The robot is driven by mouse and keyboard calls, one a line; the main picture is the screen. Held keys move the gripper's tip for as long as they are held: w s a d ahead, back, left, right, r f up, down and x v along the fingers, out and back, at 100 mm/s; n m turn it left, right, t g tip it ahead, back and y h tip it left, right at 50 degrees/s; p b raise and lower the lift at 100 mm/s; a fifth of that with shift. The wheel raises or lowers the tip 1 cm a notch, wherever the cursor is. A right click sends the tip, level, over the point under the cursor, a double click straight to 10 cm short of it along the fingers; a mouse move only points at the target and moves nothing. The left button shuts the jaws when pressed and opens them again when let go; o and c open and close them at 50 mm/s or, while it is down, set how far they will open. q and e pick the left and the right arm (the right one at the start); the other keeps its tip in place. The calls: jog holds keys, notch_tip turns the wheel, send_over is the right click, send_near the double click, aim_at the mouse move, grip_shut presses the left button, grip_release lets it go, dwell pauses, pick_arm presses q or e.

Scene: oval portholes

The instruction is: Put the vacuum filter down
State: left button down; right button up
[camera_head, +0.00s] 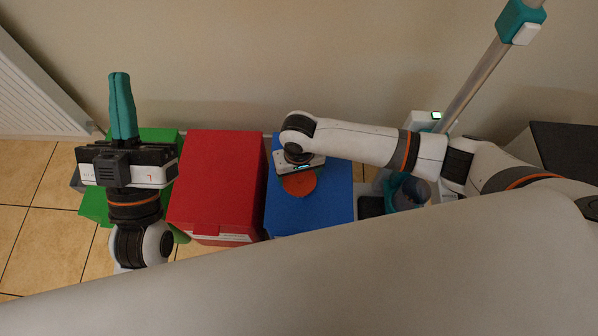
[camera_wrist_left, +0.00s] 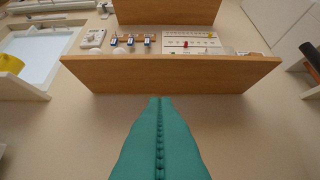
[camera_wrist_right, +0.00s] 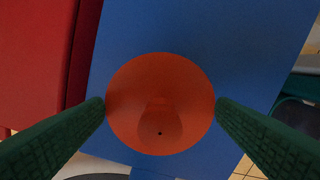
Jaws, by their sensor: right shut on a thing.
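The vacuum filter is an orange-red round piece (camera_head: 299,184) over the blue box (camera_head: 310,215) in the head view. It also shows in the right wrist view (camera_wrist_right: 160,85) as an orange disc with a small dark hole. My right gripper (camera_wrist_right: 160,108) points down and is shut on the filter, one green finger at each side of it. I cannot tell whether the filter touches the box top. My left gripper (camera_head: 119,77) points up and away from the boxes, its teal fingers together with nothing between them; they also show in the left wrist view (camera_wrist_left: 160,100).
A red box (camera_head: 217,180) stands left of the blue box, and a green box (camera_head: 160,137) stands further left, partly behind my left arm. A teal and white device with a pole (camera_head: 478,85) stands at the right. A wall runs behind the boxes.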

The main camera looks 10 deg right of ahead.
jog(key=o, duration=0.5)
jog(key=shift+f, duration=0.1)
jog(key=o, duration=0.4)
